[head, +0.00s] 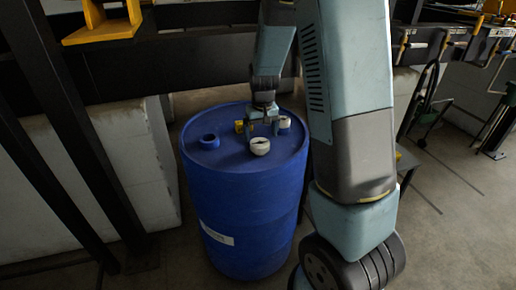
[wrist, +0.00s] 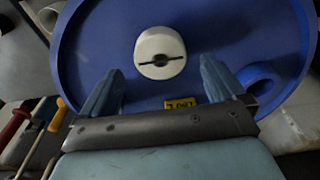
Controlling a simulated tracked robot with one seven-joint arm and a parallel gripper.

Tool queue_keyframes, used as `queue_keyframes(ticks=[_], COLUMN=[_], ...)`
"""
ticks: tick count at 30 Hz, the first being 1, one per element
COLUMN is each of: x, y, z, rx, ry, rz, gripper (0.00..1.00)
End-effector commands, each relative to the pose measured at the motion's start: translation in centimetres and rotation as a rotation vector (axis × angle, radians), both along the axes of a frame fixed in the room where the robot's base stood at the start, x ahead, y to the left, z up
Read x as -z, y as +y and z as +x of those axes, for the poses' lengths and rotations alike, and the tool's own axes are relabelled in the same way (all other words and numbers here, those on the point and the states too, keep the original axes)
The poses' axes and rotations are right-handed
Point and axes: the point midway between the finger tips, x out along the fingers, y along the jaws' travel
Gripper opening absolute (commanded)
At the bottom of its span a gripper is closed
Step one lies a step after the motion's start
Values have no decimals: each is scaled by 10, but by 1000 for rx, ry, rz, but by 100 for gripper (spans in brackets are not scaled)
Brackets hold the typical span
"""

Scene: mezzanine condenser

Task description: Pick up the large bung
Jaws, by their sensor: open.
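A round white bung (wrist: 160,45) with a dark slotted recess is on the blue drum's lid (wrist: 100,35). In the head view the white bung (head: 260,147) is at the front of the drum (head: 245,215). I take it for the large bung. My gripper (head: 262,127) is over the lid, just behind the bung. In the wrist view my gripper (wrist: 162,85) is open, with the bung beyond and between its fingertips, not held. Whether the fingertips touch the lid cannot be told.
A raised blue collar (head: 209,141) stands on the lid's left. A smaller white piece (head: 285,122) is at the right, partly behind my gripper. A yellow tag (wrist: 180,102) lies on the lid. Dark beams (head: 190,55) cross behind the drum. Red-handled (wrist: 15,122) and yellow-handled tools lie left.

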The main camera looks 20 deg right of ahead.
Motion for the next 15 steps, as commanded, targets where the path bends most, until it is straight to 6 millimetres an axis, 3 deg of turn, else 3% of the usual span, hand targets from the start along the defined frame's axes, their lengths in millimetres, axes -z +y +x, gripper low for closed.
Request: queue_keyframes(ticks=[7,15], x=[13,45], y=[0,0], z=[2,8], rx=[1,2], ry=[2,2], rz=[0,-1], gripper=[96,96])
